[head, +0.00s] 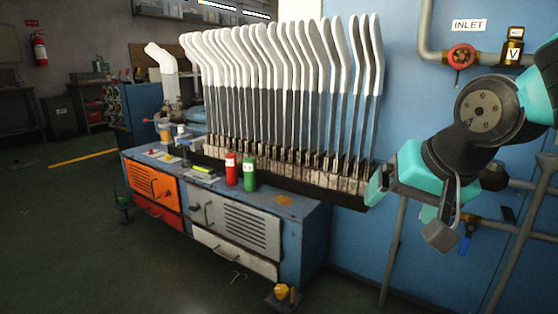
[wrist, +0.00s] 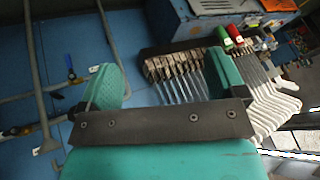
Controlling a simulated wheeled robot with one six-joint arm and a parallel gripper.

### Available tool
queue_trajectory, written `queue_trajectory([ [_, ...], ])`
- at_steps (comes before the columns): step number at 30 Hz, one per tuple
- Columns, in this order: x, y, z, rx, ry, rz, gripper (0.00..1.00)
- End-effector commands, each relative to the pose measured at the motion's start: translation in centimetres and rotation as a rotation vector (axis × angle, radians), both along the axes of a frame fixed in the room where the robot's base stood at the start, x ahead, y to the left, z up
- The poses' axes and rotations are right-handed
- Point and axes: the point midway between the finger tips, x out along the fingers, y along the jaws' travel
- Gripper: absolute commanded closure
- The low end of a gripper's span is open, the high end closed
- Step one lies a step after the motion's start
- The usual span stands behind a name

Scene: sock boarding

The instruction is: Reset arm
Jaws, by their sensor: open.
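My gripper (head: 408,210) is at the right in the head view, to the right of the sock rack and in front of the blue wall. It is open and I see nothing between its fingers. In the wrist view its two teal fingers (wrist: 163,82) stand wide apart. Part of the rack shows beyond and between them. The row of upright sock boards (head: 285,110) has white tops and dark grey lower parts. It stands in a long dark rack (head: 335,195) along the bench. The gripper looks apart from the boards, though the near finger overlaps the rack's right end in the head view.
A blue bench (head: 305,245) with orange and grey drawers carries a red bottle (head: 231,169) and a green bottle (head: 249,173). Pipes with a red valve wheel (head: 461,55) and a blue-handled valve (head: 465,243) are near my arm at the right. Open floor lies at the left.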

Motion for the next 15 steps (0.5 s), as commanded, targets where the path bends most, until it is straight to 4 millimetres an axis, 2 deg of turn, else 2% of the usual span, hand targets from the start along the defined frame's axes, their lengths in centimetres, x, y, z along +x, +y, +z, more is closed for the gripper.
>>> queue_trajectory([
  [1, -3.1, 0.9, -0.9, -0.030, 0.066, 0.150, 0.10],
  [3, -7.2, 2.0, -2.3, -0.059, 0.141, 0.365, 0.10],
  [8, -16.3, 3.5, -4.1, -0.075, 0.261, 0.829, 0.10],
  [9, -17.1, 3.6, -2.8, -0.074, 0.268, 0.882, 0.10],
  [15, -16.6, 3.6, 4.0, -0.075, 0.263, 0.863, 0.10],
])
